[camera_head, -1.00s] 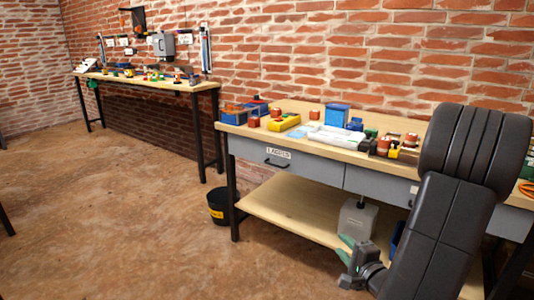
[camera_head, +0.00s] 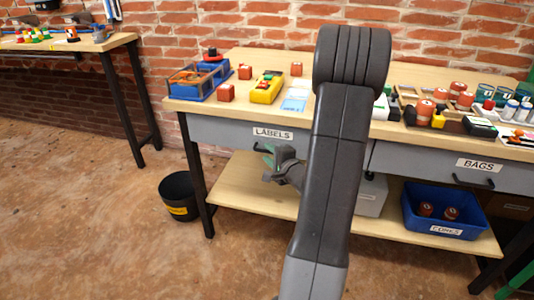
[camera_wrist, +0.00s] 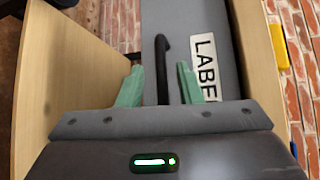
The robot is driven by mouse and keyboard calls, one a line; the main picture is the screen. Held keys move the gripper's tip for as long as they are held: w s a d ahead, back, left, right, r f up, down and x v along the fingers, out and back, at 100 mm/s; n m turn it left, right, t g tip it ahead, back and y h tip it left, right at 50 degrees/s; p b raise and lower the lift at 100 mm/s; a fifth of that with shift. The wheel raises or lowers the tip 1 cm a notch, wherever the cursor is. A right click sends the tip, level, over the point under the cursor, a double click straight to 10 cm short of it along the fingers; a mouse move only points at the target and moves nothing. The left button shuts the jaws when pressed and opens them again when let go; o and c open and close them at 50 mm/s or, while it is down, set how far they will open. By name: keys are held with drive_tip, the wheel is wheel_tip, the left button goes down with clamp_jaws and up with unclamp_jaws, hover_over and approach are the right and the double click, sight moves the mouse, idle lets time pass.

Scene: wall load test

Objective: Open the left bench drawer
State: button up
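The left bench drawer (camera_head: 222,130) is a grey front with a "LABELS" sign, under the wooden bench top (camera_head: 225,108). It looks shut. In the wrist view its grey face (camera_wrist: 190,50) fills the middle, with the label (camera_wrist: 205,68) to the right of the black bar handle (camera_wrist: 162,70). My gripper (camera_head: 268,160) is at the drawer front, below the label. In the wrist view its green fingers (camera_wrist: 160,85) are open, one on each side of the handle and apart from it.
A right drawer (camera_head: 440,163) carries a "BAGS" sign. The lower shelf (camera_head: 240,190) holds a blue bin (camera_head: 445,225) and a grey container (camera_head: 370,195). A black bucket (camera_head: 180,197) stands left of the bench leg. The floor in front is open.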

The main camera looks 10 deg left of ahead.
drive_tip(key=shift+x, duration=1.1)
drive_tip(key=shift+r, duration=0.1)
clamp_jaws()
